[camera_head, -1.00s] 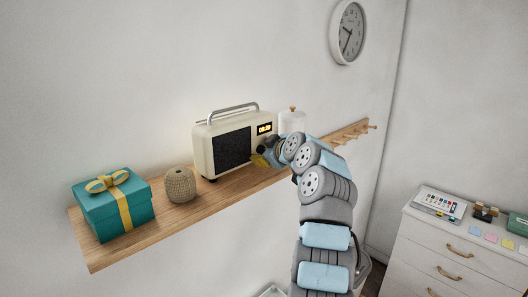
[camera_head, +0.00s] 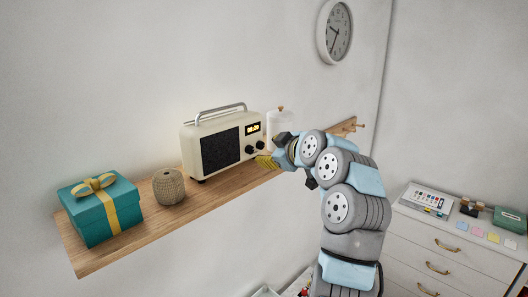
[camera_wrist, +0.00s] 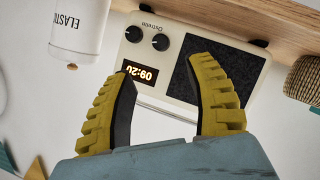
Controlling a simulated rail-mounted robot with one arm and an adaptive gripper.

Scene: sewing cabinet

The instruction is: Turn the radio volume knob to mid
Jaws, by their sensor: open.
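The cream radio (camera_head: 190,150) stands on the wooden shelf, with a dark speaker grille and a lit display (camera_head: 253,128). Two black knobs (camera_head: 249,150) sit below the display at its right end. In the wrist view the radio is upside down, and the knobs show as a left knob (camera_wrist: 134,34) and a right knob (camera_wrist: 161,42). I cannot tell which is for volume. My gripper (camera_wrist: 163,66) has its yellow fingers apart and empty, with the display between them and the knobs beyond the tips. In the head view my gripper (camera_head: 266,160) is just right of and below the knobs.
The wooden shelf (camera_head: 150,222) also holds a teal gift box (camera_head: 105,212), a woven pot (camera_head: 168,187) and a white canister marked ELASTIC (camera_wrist: 80,25), close beside the radio. A white drawer cabinet (camera_head: 415,250) stands at right.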

